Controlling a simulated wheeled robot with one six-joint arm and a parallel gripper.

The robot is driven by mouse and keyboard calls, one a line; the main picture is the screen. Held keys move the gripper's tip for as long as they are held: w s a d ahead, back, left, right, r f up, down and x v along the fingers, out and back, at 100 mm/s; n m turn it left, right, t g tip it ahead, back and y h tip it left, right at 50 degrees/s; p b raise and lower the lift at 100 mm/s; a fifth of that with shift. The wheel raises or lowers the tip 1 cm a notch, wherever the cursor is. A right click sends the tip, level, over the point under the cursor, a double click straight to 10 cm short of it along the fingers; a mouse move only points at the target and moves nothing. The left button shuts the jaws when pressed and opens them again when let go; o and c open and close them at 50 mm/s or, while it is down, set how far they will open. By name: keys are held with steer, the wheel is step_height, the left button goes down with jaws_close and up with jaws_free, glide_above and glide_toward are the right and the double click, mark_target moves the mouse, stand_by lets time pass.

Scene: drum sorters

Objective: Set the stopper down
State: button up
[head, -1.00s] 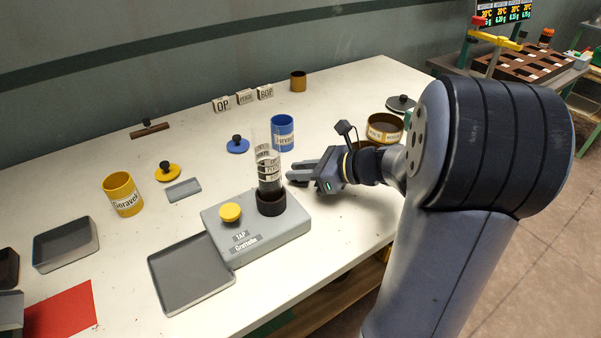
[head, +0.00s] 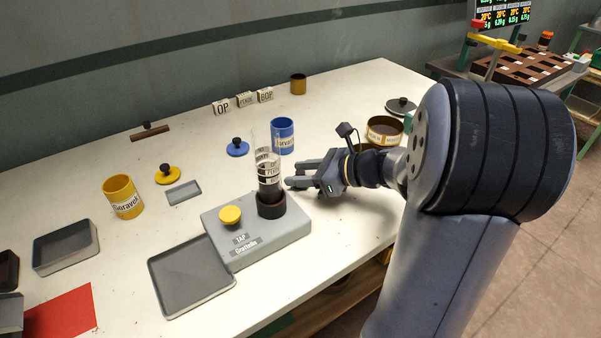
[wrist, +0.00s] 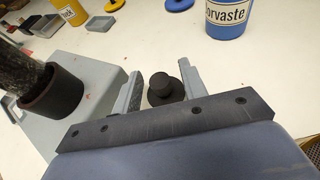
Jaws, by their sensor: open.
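My gripper (head: 294,175) is low over the table, just right of the glass cylinder on the grey tapping device. In the wrist view its two fingers (wrist: 160,72) are apart. The black stopper (wrist: 163,86), with a round knob on a wider disc, stands upright between them on the white table. A gap shows between the stopper and at least the right finger. Whether the left finger touches it is hard to tell. In the head view the stopper is hidden by the gripper or too small to make out.
The grey tapping device (head: 285,232) with its dark-collared glass cylinder (head: 268,176) stands close left of my gripper. A blue Corvaste drum (head: 283,138) is behind it. A brass-coloured ring container (head: 384,130) is near the wrist. An empty grey tray (head: 190,275) lies front left.

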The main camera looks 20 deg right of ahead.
steer(key=p+v, duration=0.1)
steer(key=v, duration=1)
steer(key=shift+s+d+r+p, duration=0.2)
steer(key=shift+s+r+p, duration=0.05)
steer(key=shift+p, duration=0.1)
